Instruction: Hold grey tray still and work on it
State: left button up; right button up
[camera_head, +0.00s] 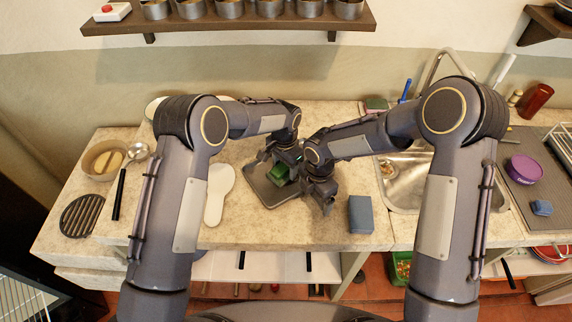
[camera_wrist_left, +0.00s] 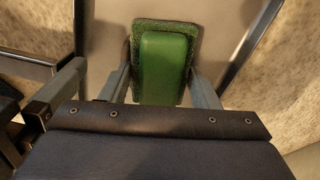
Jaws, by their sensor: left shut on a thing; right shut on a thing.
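The grey tray (camera_head: 259,184) lies flat on the stone counter, its right part hidden by my right arm. My left gripper (camera_head: 282,164) is over the tray, shut on a green scrubber (camera_head: 279,174). In the left wrist view the scrubber (camera_wrist_left: 165,62) has a smooth green handle on a darker, rough pad, between the two fingers and over the tray surface (camera_wrist_left: 222,30). My right gripper (camera_head: 325,200) is low at the tray's right side, shut on the tray's edge; its exact contact is partly hidden.
A white spoon-shaped rest (camera_head: 218,190) lies left of the tray. A blue-grey block (camera_head: 361,214) stands to its right, before the sink (camera_head: 405,190). A bowl (camera_head: 103,160) and a round dark grill trivet (camera_head: 83,216) are at far left. A shelf (camera_head: 230,24) hangs above.

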pick_arm(q)
jog(key=shift+s+a, duration=0.5)
jog(key=shift+a, duration=0.25)
jog(key=shift+w+d, duration=0.45)
jog(key=shift+d, duration=0.25)
jog(key=shift+w+d, duration=0.45)
jog(key=shift+d, duration=0.25)
jog(key=shift+s+a, duration=0.4)
jog(key=shift+a, duration=0.2)
jog(key=shift+s+a, duration=0.4)
jog(key=shift+a, duration=0.2)
jog(key=shift+s+a+r, duration=0.1)
jog(key=shift+a+r, duration=0.05)
jog(key=shift+r, duration=0.45)
jog(key=shift+a+r, duration=0.15)
jog(key=shift+r, duration=3.35)
pick_arm(e)
jog(key=o, duration=1.3)
